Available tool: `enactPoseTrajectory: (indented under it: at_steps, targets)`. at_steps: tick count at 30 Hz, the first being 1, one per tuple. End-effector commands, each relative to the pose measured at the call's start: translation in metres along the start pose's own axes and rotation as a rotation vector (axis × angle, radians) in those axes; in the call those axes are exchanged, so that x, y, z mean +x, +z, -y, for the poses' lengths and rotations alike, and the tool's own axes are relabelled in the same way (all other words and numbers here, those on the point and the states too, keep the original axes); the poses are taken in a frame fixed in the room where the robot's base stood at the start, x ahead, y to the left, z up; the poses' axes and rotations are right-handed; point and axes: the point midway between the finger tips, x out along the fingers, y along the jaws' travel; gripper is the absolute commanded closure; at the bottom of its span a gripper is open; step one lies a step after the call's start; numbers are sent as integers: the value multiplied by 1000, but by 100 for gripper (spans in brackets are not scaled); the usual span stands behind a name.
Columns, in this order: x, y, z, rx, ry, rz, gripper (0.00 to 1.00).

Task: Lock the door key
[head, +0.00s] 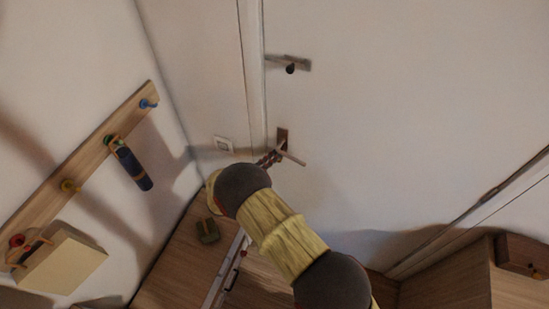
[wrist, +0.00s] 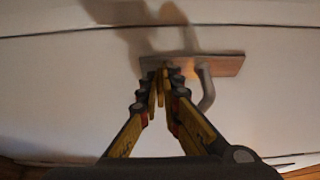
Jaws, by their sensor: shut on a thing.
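A white door (head: 400,110) fills the middle and right of the head view. A small brown lock plate (head: 282,134) is on it near its left edge, with a thin pale lever (head: 292,157) sticking out. In the wrist view the plate (wrist: 222,66) looks wooden, and the bent grey lever (wrist: 207,92) is just right of my fingers. My gripper (head: 275,154) is at the plate. Its fingertips (wrist: 161,78) are closed together in front of the plate, shut on the key. The key itself is hidden between the fingers.
A second handle with a dark knob (head: 290,68) is higher on the door. A wooden peg rail (head: 88,160) with a hanging dark blue item (head: 135,168) is on the left wall. A wooden cabinet (head: 512,285) stands at lower right.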

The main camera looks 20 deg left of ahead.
Motion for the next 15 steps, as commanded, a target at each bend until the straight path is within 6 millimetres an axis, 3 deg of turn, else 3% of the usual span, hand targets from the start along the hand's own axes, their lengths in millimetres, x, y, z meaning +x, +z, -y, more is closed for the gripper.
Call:
enactPoseTrajectory:
  at_steps: [8,9,15]
  targets:
    - [-1,1,-1,-1,2,4,100]
    - [-1,1,-1,-1,2,4,93]
    - [0,1,-1,0,1,3,82]
